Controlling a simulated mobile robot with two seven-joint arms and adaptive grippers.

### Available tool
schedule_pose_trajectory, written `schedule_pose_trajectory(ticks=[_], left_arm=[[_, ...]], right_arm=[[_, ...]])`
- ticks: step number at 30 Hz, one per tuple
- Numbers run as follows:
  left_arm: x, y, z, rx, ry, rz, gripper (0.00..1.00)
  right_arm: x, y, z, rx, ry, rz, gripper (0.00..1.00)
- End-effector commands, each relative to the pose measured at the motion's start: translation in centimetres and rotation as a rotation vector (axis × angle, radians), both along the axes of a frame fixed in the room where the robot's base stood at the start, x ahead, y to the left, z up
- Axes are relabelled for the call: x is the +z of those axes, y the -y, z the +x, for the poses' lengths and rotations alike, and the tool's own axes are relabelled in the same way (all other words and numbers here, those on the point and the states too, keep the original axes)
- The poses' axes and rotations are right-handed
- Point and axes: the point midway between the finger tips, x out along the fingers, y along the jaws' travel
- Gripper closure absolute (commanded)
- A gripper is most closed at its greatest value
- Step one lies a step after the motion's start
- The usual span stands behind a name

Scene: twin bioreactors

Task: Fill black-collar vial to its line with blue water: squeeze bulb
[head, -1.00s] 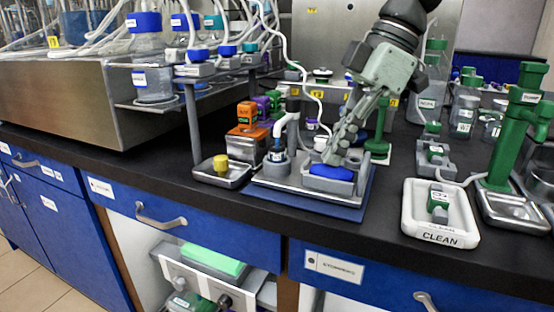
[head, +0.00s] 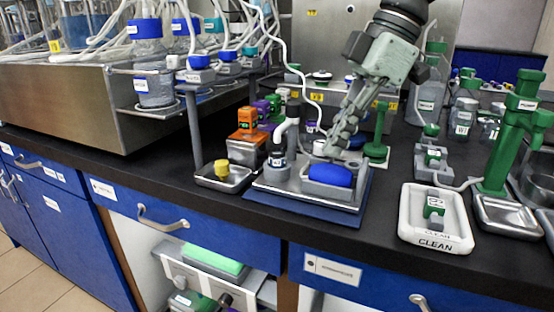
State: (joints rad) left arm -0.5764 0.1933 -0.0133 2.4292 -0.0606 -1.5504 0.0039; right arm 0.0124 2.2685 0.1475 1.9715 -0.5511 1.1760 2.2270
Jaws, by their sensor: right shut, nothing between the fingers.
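The blue bulb (head: 330,175) lies in a grey cradle on a station with a blue base (head: 310,208). My right gripper (head: 326,152) is shut and empty, its fingertips just above and behind the bulb; I cannot tell whether they touch it. The black-collar vial (head: 277,160) appears to stand in the grey holder left of the bulb, under the bent white spout (head: 288,125). Its line and water level are too small to read. My left gripper is not in view.
A metal tray with a yellow-topped piece (head: 221,168) stands left of the station. Orange and purple capped blocks (head: 247,120) are behind it. A white CLEAN tray (head: 437,232) and a green stand (head: 510,135) are at right. Bare black bench lies between station and CLEAN tray.

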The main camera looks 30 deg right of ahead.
Motion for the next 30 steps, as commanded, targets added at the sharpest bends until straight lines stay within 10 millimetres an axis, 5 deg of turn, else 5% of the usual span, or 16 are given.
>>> schedule_pose_trajectory(ticks=[30], left_arm=[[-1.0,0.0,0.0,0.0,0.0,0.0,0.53]], right_arm=[[-1.4,0.0,0.0,-0.001,0.002,0.0,1.0]])
